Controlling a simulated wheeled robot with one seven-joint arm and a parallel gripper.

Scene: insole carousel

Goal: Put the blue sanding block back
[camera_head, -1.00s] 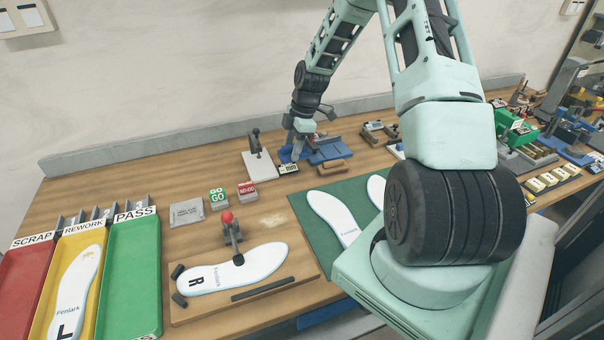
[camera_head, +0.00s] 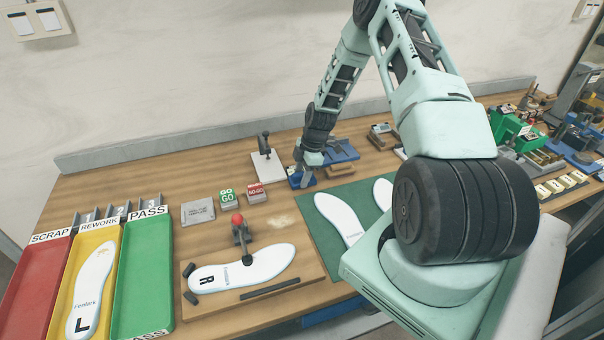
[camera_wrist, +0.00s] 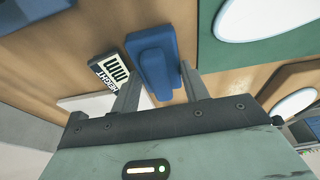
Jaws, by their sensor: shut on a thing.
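The blue sanding block (camera_wrist: 157,62) is between the two fingers of my gripper (camera_wrist: 160,88) in the wrist view. My gripper is shut on it. In the head view my gripper (camera_head: 304,180) is low over the wooden bench, left of the green mat, with blue showing at its fingers. I cannot tell whether the block touches the bench.
A blue fixture (camera_head: 342,151) stands just behind my gripper. The green mat (camera_head: 318,233) with white insoles is in front and right. GO (camera_head: 227,197) and NO-GO (camera_head: 256,192) blocks and a white stand (camera_head: 268,167) are to the left.

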